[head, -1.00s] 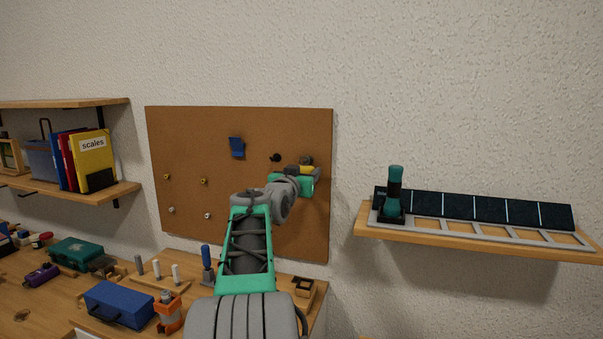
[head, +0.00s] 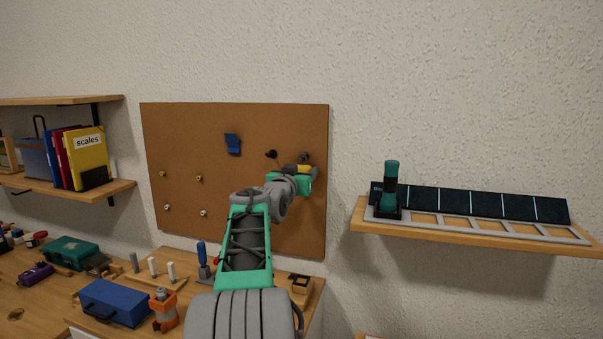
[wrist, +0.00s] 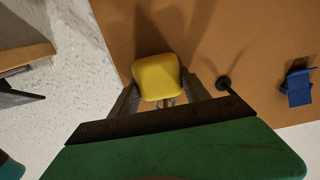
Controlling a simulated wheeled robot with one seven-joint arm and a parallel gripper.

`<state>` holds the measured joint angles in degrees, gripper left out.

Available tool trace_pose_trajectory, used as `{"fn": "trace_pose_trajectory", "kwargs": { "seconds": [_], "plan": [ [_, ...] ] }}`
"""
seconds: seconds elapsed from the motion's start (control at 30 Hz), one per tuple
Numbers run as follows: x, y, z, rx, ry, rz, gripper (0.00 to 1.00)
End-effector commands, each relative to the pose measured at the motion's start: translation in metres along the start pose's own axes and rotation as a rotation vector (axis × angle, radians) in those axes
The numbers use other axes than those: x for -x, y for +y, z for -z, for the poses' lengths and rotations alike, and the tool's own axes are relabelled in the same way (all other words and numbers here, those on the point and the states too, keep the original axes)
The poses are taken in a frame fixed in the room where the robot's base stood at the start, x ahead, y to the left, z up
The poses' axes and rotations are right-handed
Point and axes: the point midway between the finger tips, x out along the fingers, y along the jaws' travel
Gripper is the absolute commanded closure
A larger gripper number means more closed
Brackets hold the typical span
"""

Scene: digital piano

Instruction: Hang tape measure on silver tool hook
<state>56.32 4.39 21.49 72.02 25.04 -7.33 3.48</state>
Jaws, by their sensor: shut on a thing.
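A yellow tape measure (wrist: 158,77) is held between the fingers of my gripper (wrist: 160,92) in the wrist view, in front of the corkboard. It also shows as a small yellow patch in the head view (head: 304,169), mostly hidden by my gripper (head: 300,173). A small metal loop shows at its near end. A dark hook with a thin rod (wrist: 223,82) stands on the board to the right of the tape measure in the wrist view, apart from it. A dark grey round piece (head: 305,157) shows just above the tape measure; I cannot tell which is the silver hook.
The corkboard (head: 230,130) also bears a blue holder (head: 233,144) and several small knobs lower left. A wall shelf (head: 470,239) with a dark panel stands right. The workbench below holds a blue toolbox (head: 115,303). The board around my gripper is mostly clear.

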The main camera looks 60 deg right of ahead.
Motion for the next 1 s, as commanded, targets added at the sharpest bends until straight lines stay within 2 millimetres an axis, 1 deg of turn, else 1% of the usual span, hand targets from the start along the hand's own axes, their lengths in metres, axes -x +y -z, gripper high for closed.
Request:
{"fn": "trace_pose_trajectory", "kwargs": {
  "seconds": [0.27,0.3,0.6,0.87,1.0],
  "plan": [
    [0.000,0.000,-0.001,0.000,0.001,0.000,0.90],
    [0.000,0.000,-0.001,0.000,0.001,0.000,0.45],
    [0.000,0.000,-0.001,0.000,0.000,0.000,0.20],
    [0.001,0.000,-0.002,0.000,-0.001,0.000,0.20],
    [0.010,-0.001,-0.005,0.000,0.000,0.001,0.20]
  ]
}}
